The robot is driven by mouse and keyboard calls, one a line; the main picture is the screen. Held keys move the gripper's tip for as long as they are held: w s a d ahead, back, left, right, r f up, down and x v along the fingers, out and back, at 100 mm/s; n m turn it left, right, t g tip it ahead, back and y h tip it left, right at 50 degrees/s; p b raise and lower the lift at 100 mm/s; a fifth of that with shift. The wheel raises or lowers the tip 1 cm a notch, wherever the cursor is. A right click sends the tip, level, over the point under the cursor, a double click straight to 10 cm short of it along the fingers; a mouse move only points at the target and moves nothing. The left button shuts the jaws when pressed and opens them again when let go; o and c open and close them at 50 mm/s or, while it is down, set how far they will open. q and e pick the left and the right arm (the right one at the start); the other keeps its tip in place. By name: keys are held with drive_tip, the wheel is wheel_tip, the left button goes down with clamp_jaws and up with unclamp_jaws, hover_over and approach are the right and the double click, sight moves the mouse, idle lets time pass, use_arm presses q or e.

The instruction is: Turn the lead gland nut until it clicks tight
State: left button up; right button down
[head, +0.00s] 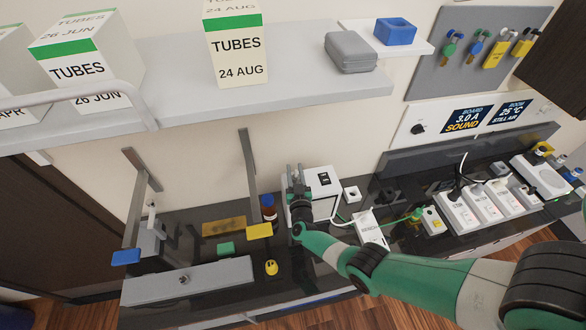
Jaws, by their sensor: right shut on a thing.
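A white box (322,188) with a dark display on top stands on the dark worktop near the middle of the head view. My right gripper (295,176) is at the left side of this box, its fingers closed. The lead gland nut is hidden by the fingers and too small to make out. A pale lead runs from the right side of the box toward a white block labelled BENCH (370,232). My left gripper is not in view.
A brown bottle with a blue cap (268,207) stands close left of my right gripper. A yellow block (259,231), green block (226,248) and grey case (190,281) lie further left. Power strips (480,205) fill the right. A shelf (290,95) with TUBES boxes overhangs behind.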

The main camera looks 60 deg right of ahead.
sight(295, 181)
drive_tip(key=m+g+b, duration=0.1)
drive_tip(key=m+g+h, duration=0.1)
drive_tip(key=g, duration=0.1)
drive_tip(key=shift+s+d+h+b, duration=0.1)
drive_tip(key=shift+s+h+b, duration=0.1)
drive_tip(key=shift+h+b, duration=0.15)
drive_tip(key=shift+s+r+m+g, duration=0.1)
drive_tip(key=shift+r+m+g, duration=0.05)
drive_tip(key=shift+m+g, duration=0.3)
drive_tip(key=shift+h+b, duration=0.25)
drive_tip(key=shift+b, duration=0.05)
drive_tip(key=c, duration=0.6)
unclamp_jaws()
drive_tip(key=shift+s, duration=0.1)
drive_tip(key=shift+o, duration=0.2)
drive_tip(key=p+v, duration=0.2)
drive_tip(key=v, duration=0.3)
drive_tip(key=shift+r, duration=0.2)
drive_tip(key=p+v, duration=0.1)
drive_tip(key=v, duration=0.5)
drive_tip(key=shift+a+f, duration=0.15)
drive_tip(key=shift+a, duration=0.15)
